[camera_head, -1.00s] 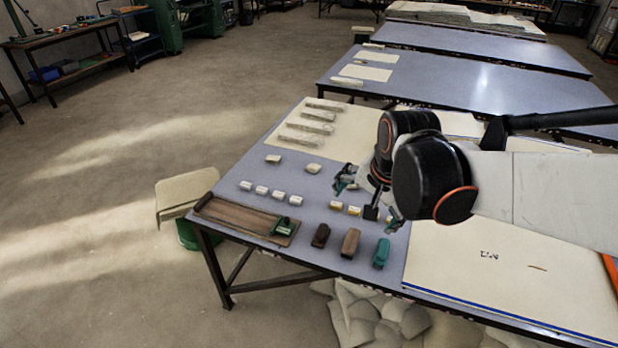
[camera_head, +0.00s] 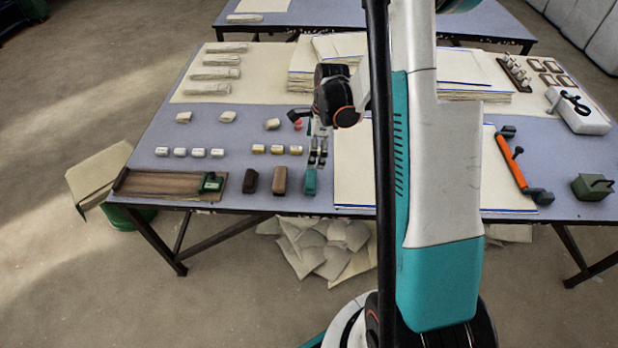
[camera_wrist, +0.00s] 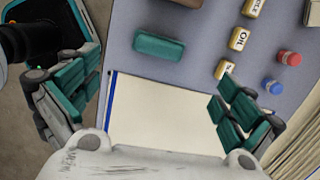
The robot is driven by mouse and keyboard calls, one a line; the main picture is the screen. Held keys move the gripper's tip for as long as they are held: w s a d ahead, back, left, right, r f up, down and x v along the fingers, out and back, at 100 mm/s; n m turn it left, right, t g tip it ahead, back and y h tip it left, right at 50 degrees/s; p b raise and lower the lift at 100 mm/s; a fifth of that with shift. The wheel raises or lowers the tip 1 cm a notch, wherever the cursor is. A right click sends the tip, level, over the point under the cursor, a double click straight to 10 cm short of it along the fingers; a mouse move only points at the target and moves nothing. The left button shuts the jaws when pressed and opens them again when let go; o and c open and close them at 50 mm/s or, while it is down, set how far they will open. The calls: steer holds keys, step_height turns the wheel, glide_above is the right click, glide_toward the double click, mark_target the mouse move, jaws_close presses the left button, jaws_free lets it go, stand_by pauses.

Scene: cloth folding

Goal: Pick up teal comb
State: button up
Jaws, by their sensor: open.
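The teal comb (camera_head: 311,182) looks like a rounded teal block. It lies near the front edge of the table, at the right end of a short row of blocks. In the wrist view the teal comb (camera_wrist: 158,47) lies crosswise on the blue-grey tabletop, above the middle of the picture. My gripper (camera_head: 318,148) is just behind it in the head view. In the wrist view my gripper (camera_wrist: 155,98) is open and empty, its teal-padded fingers wide apart left and right. The comb shows beyond the gap, not touched by either finger.
A brown block (camera_head: 280,181) and a dark brown block (camera_head: 250,181) stand left of the comb. A pale sheet (camera_head: 355,185) with a blue edge lies to its right. Small labelled yellow blocks (camera_wrist: 238,39), a red cylinder (camera_wrist: 289,58) and a blue one (camera_wrist: 272,86) lie nearby.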

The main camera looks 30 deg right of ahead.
mark_target(311, 176)
steer(key=shift+m, duration=0.3)
steer(key=f, duration=0.3)
steer(key=f+b, duration=0.1)
steer(key=f, duration=0.2)
steer(key=f+b, duration=0.1)
steer(key=f, duration=0.2)
steer(key=shift+w+a+f, duration=0.2)
steer(key=shift+w+f, duration=0.1)
steer(key=shift+f, duration=0.05)
steer(key=shift+w+a+f+b, duration=0.1)
steer(key=shift+f+b, duration=0.6)
steer(key=shift+f, duration=0.65)
steer(key=shift+w+a+f+b, duration=0.1)
steer(key=shift+f+b, duration=0.55)
steer(key=shift+f, duration=0.65)
steer(key=shift+s+r, duration=0.1)
steer(key=shift+c, duration=0.6)
steer(key=c, duration=0.9)
